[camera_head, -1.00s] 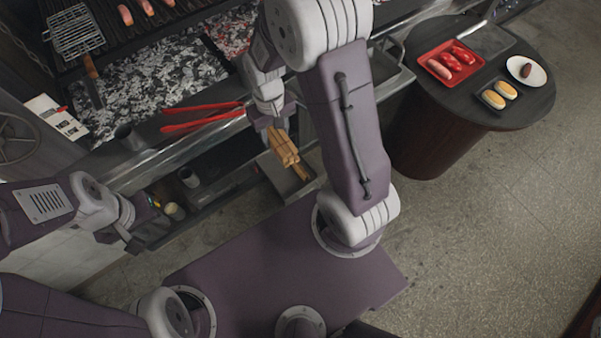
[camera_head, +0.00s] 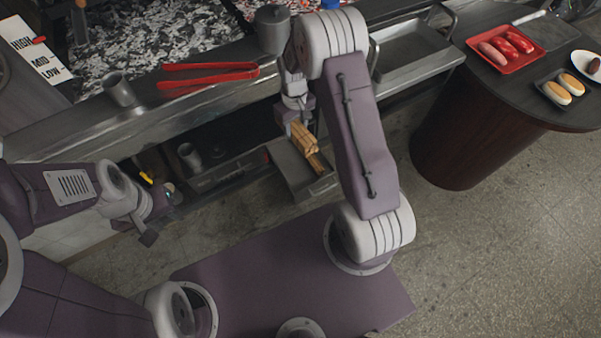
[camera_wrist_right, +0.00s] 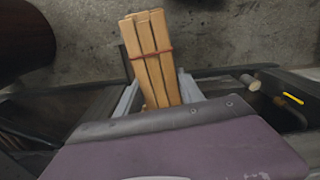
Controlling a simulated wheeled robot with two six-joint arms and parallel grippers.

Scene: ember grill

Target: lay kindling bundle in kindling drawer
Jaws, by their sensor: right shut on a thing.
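The kindling bundle (camera_head: 305,138) is a set of pale wooden sticks, tied with a red band that shows in the right wrist view (camera_wrist_right: 150,55). My right gripper (camera_head: 297,122) is shut on it; its fingers show on both sides of the sticks in the wrist view (camera_wrist_right: 158,92). The kindling drawer (camera_head: 327,186) is a grey open box pulled out below the grill counter. The bundle is tilted over the drawer's opening; whether it touches the drawer floor I cannot tell. My left gripper (camera_head: 136,230) is empty, fingers apart, low at the left.
Red tongs (camera_head: 210,68) and a metal cup (camera_head: 119,90) are on the grill ledge above. A shelf (camera_head: 230,172) with a cup (camera_head: 189,156) lies left of the drawer. A round side table (camera_head: 480,90) with food trays stands right. Floor between is clear.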

